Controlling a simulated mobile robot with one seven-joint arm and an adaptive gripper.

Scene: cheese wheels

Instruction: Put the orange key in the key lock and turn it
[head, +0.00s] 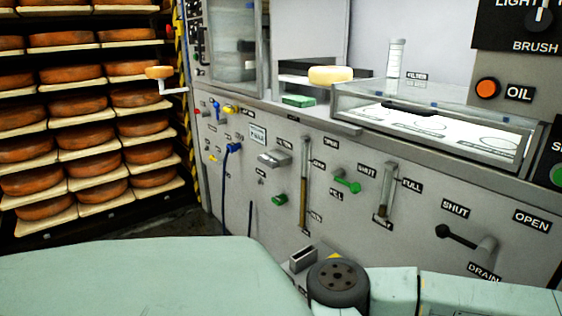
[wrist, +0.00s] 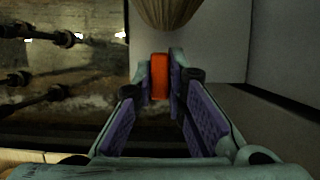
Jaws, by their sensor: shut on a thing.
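In the wrist view, my gripper (wrist: 160,75) is shut on the orange key (wrist: 160,78). Only the key's orange block-like part shows between the purple-padded fingers; the rest of it is hidden. The head view does not show my gripper or the key. I cannot make out a key lock for certain in either view.
A tan bristly thing (wrist: 172,12) hangs just beyond my fingertips. A pale panel (wrist: 217,35) stands to their right. The head view shows a grey machine front (head: 340,225) with levers, an orange OIL button (head: 487,88), and cheese racks (head: 75,125) at left.

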